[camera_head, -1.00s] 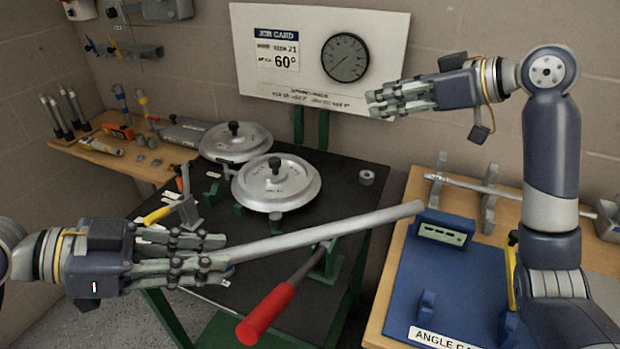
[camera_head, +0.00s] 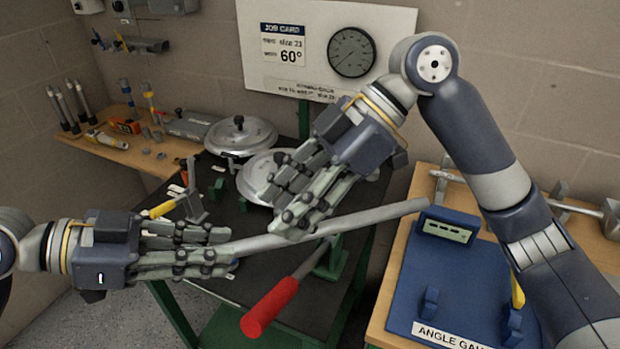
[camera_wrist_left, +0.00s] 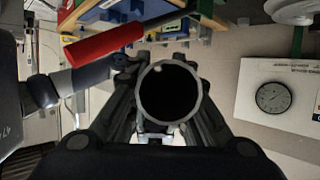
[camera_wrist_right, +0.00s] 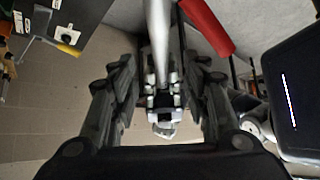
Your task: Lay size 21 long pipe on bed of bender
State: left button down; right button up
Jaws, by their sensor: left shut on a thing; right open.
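A long grey pipe (camera_head: 385,213) is held by my left gripper (camera_head: 215,262) near its left end. It slants up to the right above the black bender table (camera_head: 225,288). Its open end fills the middle of the left wrist view (camera_wrist_left: 169,92). My right gripper (camera_head: 290,215) is open, with its fingers at the middle of the pipe in the head view. In the right wrist view the pipe (camera_wrist_right: 158,35) runs between the open fingers (camera_wrist_right: 160,95). The bender's round silver former (camera_head: 256,177) is partly hidden behind my right fingers.
A red-handled lever (camera_head: 270,307) sticks out at the table front. A second round former (camera_head: 240,137) stands behind. A blue angle gauge (camera_head: 455,275) sits on the wooden bench at right. The job card board (camera_head: 295,45) names size 21 and 60°.

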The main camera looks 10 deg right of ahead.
aim_at(255, 238)
jog(key=x, duration=0.7)
grip_shut()
pick_arm(q)
jog(key=c, duration=1.4)
grip_release()
